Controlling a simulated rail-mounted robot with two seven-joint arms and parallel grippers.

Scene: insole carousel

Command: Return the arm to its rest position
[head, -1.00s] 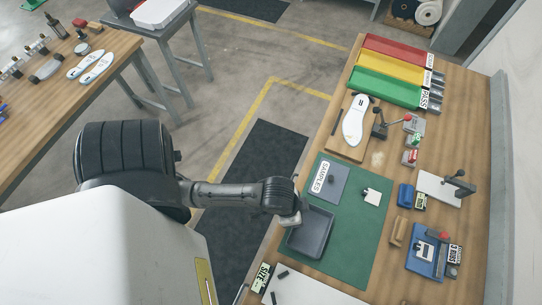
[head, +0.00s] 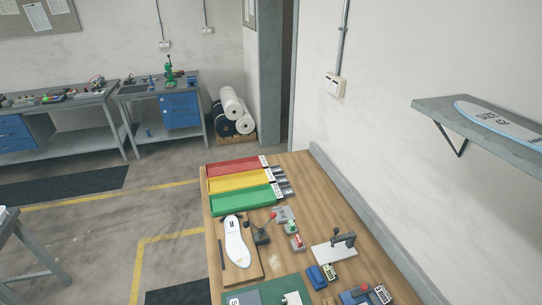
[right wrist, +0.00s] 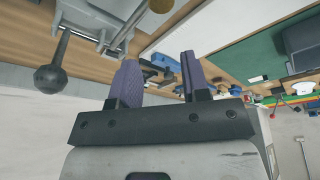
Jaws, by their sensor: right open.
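My right gripper (right wrist: 158,66) shows in the right wrist view, with its two purple fingers apart and nothing between them. Behind the fingers, the wooden workbench (right wrist: 222,68) appears tilted, with small tools on it. I cannot tell how far the fingers are from the bench. Neither gripper shows in the head view, and my left gripper is out of sight. In the head view the workbench (head: 315,255) fills the lower middle, with no arm over the part that shows.
Red (head: 232,166), yellow (head: 238,181) and green (head: 240,201) trays line the bench's far end. A white insole (head: 237,243) lies on a board nearby. A ball-ended lever (right wrist: 52,75) is close to the gripper in the wrist view. A wall shelf (head: 480,122) holds another insole.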

